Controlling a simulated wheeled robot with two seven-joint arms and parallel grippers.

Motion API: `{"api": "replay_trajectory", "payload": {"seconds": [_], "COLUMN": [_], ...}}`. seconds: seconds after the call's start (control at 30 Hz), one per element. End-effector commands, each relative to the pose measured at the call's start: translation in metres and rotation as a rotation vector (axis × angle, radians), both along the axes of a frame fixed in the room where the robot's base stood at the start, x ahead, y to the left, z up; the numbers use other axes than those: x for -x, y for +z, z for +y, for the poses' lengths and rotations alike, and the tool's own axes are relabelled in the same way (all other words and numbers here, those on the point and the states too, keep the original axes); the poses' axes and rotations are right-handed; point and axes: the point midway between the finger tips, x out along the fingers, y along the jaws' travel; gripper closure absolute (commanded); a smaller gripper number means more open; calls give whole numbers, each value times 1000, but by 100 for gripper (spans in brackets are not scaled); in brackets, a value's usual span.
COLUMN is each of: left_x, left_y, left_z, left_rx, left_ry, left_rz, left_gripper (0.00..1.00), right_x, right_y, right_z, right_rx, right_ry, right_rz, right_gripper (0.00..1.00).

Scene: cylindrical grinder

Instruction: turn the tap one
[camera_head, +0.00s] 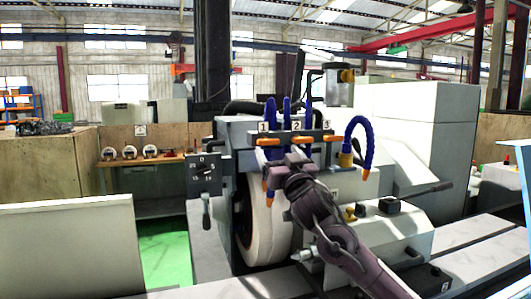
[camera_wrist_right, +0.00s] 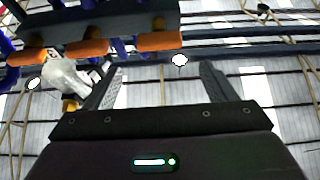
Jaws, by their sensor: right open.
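A row of small taps with orange handles sits on a dark bar above the grinding wheel, with labels 1, 2 and 3 above it. In the head view tap one (camera_head: 268,142) is at the left, tap two (camera_head: 299,139) in the middle and tap three (camera_head: 331,138) at the right. My right gripper (camera_head: 288,163) is just below and in front of taps one and two. In the right wrist view my right gripper (camera_wrist_right: 160,75) is open, with nothing seen between its fingers. Orange handles show above and left of the fingers there; their numbers are not readable. My left gripper is not in view.
Blue coolant hoses (camera_head: 359,138) with orange nozzles rise and hang around the taps. The white grinding wheel (camera_head: 264,222) is below. A switch box (camera_head: 204,174) stands left of the wheel. A large grey cabinet (camera_head: 425,124) is behind right.

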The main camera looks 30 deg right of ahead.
Motion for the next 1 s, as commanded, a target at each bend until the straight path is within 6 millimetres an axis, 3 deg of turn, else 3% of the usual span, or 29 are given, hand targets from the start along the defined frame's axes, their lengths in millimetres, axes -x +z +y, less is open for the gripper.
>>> {"api": "replay_trajectory", "payload": {"seconds": [0.03, 0.13, 0.6, 1.0], "left_x": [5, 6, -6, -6], "left_y": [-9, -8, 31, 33], "left_z": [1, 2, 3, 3], "left_rx": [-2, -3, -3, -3], "left_ry": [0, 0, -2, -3], "left_rz": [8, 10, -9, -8], "left_gripper": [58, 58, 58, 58], "right_x": [0, -4, -62, -70], "right_y": [-9, -7, 21, 21], "right_z": [0, -1, -15, -17], "right_rx": [0, -1, -2, 0], "right_ry": [0, -1, -1, 1], "right_rz": [0, -1, 0, 0], "right_gripper": [22, 22, 22, 22]}}
